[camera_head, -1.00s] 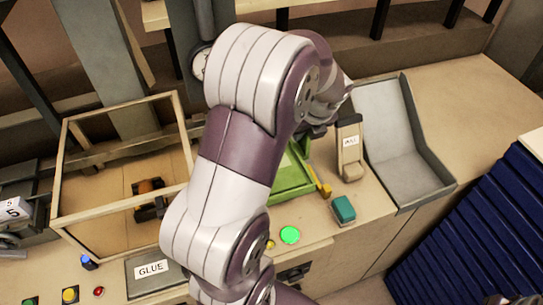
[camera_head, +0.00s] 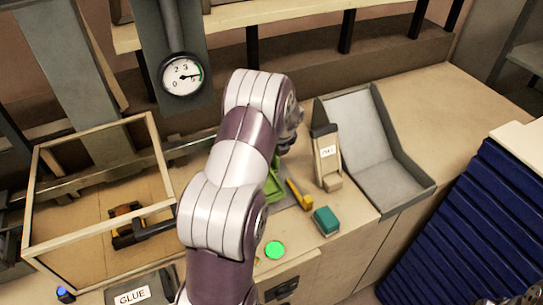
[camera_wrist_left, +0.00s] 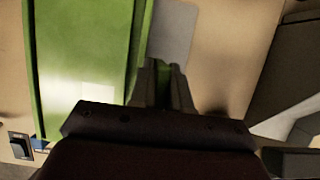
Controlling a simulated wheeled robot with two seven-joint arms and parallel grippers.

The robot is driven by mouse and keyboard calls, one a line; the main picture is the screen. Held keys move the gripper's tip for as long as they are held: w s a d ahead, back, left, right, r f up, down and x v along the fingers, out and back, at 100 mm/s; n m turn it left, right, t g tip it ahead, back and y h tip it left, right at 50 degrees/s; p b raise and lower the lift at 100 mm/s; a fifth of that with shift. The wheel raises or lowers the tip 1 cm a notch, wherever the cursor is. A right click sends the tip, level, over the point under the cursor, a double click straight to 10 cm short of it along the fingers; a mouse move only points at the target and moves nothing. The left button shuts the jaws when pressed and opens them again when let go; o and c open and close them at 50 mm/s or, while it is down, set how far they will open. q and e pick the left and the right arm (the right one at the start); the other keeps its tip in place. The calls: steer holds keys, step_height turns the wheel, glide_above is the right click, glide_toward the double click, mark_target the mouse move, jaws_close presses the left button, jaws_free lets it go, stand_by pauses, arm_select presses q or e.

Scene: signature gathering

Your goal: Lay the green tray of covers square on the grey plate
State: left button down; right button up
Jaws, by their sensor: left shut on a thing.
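The green tray (camera_head: 274,187) is mostly hidden behind my left arm in the head view; its right part shows. In the left wrist view the tray (camera_wrist_left: 85,60) fills the left side, and my left gripper (camera_wrist_left: 162,72) is shut on its right edge. A grey patch that looks like the grey plate (camera_wrist_left: 172,35) lies just right of the tray there; in the head view a little grey plate (camera_head: 289,202) shows beside the tray. I cannot tell whether the tray rests on it or is above it. Covers cannot be made out. My right gripper is not recognisable.
A yellow-handled tool (camera_head: 299,194), a teal block (camera_head: 326,221) and a labelled upright holder (camera_head: 327,158) stand close right of the tray. A grey chute (camera_head: 388,160) is beyond. A wooden-framed box (camera_head: 88,257) and a lit green button (camera_head: 275,250) are on the left and front.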

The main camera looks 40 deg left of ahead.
arm_select(q)
step_height(320, 180, down, 3)
steer(key=shift+f+p, duration=0.1)
steer(key=shift+p, duration=0.25)
steer(key=shift+w+f, duration=0.1)
steer(key=shift+f, duration=0.25)
steer(key=c, duration=1.1)
jaws_free()
steer(key=shift+f, duration=0.1)
